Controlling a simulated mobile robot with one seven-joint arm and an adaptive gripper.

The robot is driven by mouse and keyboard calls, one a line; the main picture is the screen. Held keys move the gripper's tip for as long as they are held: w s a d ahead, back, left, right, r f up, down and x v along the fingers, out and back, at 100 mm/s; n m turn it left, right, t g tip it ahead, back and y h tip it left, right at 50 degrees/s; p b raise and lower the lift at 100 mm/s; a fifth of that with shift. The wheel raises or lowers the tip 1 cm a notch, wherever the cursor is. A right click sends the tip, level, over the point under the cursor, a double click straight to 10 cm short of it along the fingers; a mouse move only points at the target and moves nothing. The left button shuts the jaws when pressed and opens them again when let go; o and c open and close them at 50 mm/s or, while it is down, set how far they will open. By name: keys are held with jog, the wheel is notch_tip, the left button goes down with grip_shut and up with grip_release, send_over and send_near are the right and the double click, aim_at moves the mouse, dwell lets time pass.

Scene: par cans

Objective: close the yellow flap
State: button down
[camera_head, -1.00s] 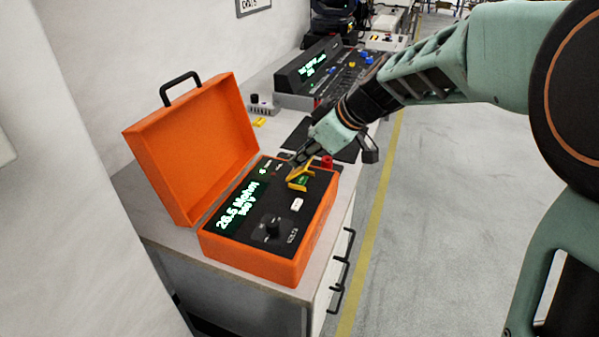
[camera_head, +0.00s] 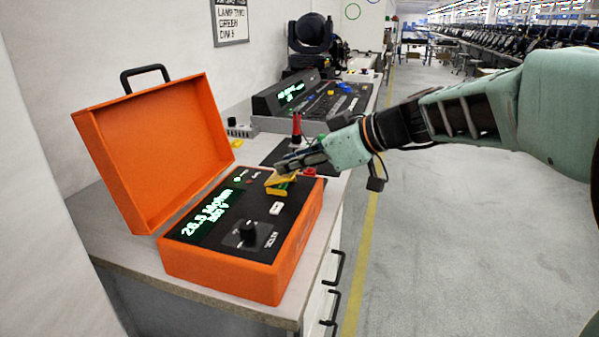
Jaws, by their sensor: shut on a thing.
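The orange tester case (camera_head: 220,272) stands open on the bench, its lid (camera_head: 165,150) raised at the left. Its black panel carries a lit green display (camera_head: 207,213), a dark knob (camera_head: 246,234) and a white button (camera_head: 276,208). The yellow flap (camera_head: 281,185) is at the panel's far right part, tilted up, with a green spot under it. My gripper (camera_head: 284,166) reaches in from the right, and its dark fingers are shut at the flap's upper edge. The fingers partly hide the flap, and the exact grip is too small to see.
A red plug (camera_head: 297,127) stands behind my gripper. A lighting console (camera_head: 315,100) and a small grey box (camera_head: 240,130) sit farther back on the bench (camera_head: 120,240).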

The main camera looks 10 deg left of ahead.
jog(key=shift+d+f+y+b, duration=0.5)
jog(key=shift+f+y, duration=0.1)
jog(key=shift+y, duration=0.3)
jog(key=shift+d+f+m+t+y, duration=0.2)
jog(key=shift+f+t+y, duration=0.1)
jog(key=shift+y, duration=0.3)
jog(key=shift+d+f+m+t+y, duration=0.1)
jog(key=shift+f+m+t+y, duration=0.15)
jog(key=shift+y, duration=0.35)
jog(key=shift+f, duration=0.1)
jog(key=c, duration=1.8)
grip_release()
jog(key=shift+s, duration=0.1)
jog(key=v, duration=1.2)
jog(key=shift+f, duration=0.1)
